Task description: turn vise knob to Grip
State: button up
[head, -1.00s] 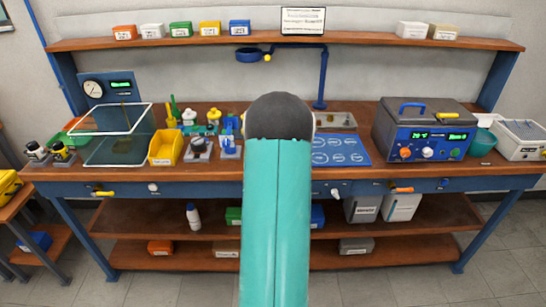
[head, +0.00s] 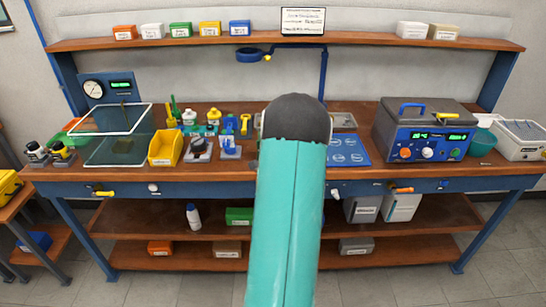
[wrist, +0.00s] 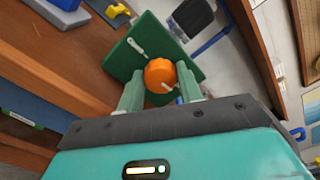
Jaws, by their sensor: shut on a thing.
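In the wrist view an orange round knob (wrist: 158,68) with a pale pointer mark sits on a dark green square plate (wrist: 118,62). A white lever-like mark (wrist: 137,47) shows on the plate to the left of the knob. My gripper (wrist: 160,78) has one finger at each side of the knob and is shut on it. No Grip label is readable. In the head view my arm hides the gripper and the knob. A blue vise-like fixture (head: 229,148) stands on the bench left of my arm.
The wooden bench (head: 385,178) holds a yellow bin (head: 165,148) and a clear-walled box (head: 118,145) at left. A blue mat (head: 348,150) and a dark instrument box (head: 425,125) stand at right. A blue post (head: 323,75) rises behind my arm.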

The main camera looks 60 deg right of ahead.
jog(key=shift+w+m, duration=0.1)
jog(key=shift+m, duration=0.3)
jog(key=o, duration=1)
jog(key=v, duration=1.4)
